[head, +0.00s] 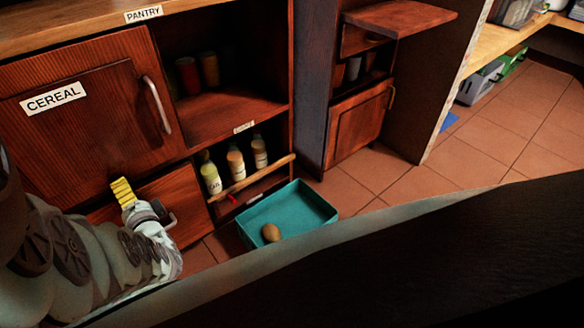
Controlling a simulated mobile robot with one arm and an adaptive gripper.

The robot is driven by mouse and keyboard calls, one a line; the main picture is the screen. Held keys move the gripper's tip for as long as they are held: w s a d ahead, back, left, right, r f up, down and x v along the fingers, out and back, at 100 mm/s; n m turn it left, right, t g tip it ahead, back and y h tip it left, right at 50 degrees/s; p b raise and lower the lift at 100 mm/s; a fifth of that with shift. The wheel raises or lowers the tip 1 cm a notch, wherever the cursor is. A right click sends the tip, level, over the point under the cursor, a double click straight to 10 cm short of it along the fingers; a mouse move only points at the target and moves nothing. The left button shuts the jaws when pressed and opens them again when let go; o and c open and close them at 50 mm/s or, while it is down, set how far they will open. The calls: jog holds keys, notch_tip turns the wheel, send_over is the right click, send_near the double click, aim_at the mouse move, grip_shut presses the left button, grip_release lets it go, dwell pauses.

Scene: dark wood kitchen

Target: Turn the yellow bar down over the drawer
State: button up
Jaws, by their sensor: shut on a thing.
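The yellow bar (123,191) stands up with a slight tilt at the front of the dark wood drawer (185,198), below the cereal cupboard. It has dark marks across it, and its lower end is hidden by my gripper. My gripper (142,210) comes in from the lower left and is shut on the yellow bar. The fingertips are small and partly hidden by the gripper's own body. A grey, handle-like piece (168,219) shows just right of the gripper. My arm covers the drawer's lower left part.
The cereal cupboard door (82,110) above is shut. An open shelf with several bottles (235,163) and a wooden rail (255,178) is to the right. A teal tray (318,205) holding a brown, roundish object (271,232) sits on the tiled floor.

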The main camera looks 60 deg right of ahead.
jog(key=shift+r+m, duration=0.15)
jog(key=shift+m, duration=0.45)
jog(key=o, duration=1)
jog(key=shift+a, duration=0.1)
jog(key=shift+o, duration=0.2)
